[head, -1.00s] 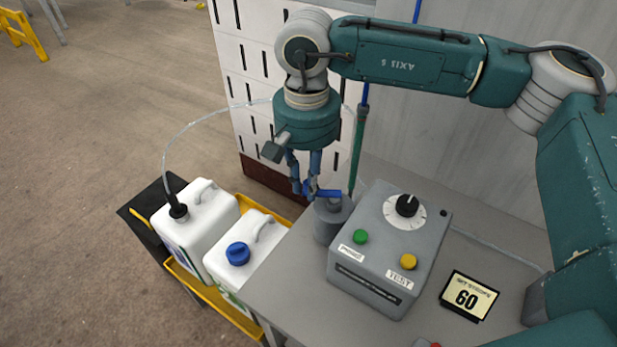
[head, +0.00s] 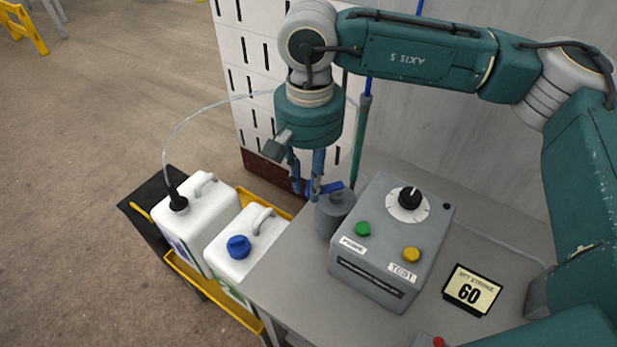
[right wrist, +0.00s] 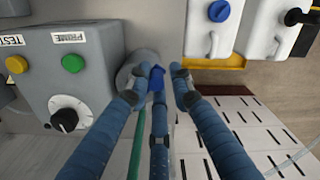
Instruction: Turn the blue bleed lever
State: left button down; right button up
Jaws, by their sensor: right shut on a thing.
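The blue bleed lever (head: 332,188) sits on top of the grey cylindrical pump head (head: 335,216), at the left side of the grey pump box. My right gripper (head: 306,190) points down at the lever, its blue fingers at the lever's left end. In the right wrist view, the lever (right wrist: 157,77) shows between the fingertips of my right gripper (right wrist: 158,88), which is shut on it. The fingers hide part of the lever. My left gripper is in neither view.
The pump box (head: 388,240) carries a black dial (head: 410,198), a green button (head: 363,229) and a yellow button (head: 411,254). White jugs (head: 242,262) sit in a yellow tray left of the bench. A green hose (head: 361,130) rises behind.

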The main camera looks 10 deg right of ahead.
jog(key=shift+o, duration=0.3)
jog(key=shift+s+d+f, duration=0.15)
jog(key=shift+s, duration=0.4)
jog(key=shift+s+f+b, duration=0.1)
jog(key=shift+s+b, duration=0.05)
jog(key=shift+b, duration=0.2)
jog(key=shift+o, duration=0.6)
jog(key=shift+s+d+b, duration=0.2)
jog(key=shift+s+b, duration=0.1)
jog(key=shift+s, duration=0.1)
jog(key=o, duration=0.9)
jog(key=shift+s+d, duration=0.1)
jog(key=shift+s, duration=0.1)
jog(key=o, duration=0.6)
jog(key=shift+w, duration=0.2)
notch_tip(320, 180, up, 6)
jog(key=shift+f+p, duration=0.25)
jog(key=shift+p, duration=1)
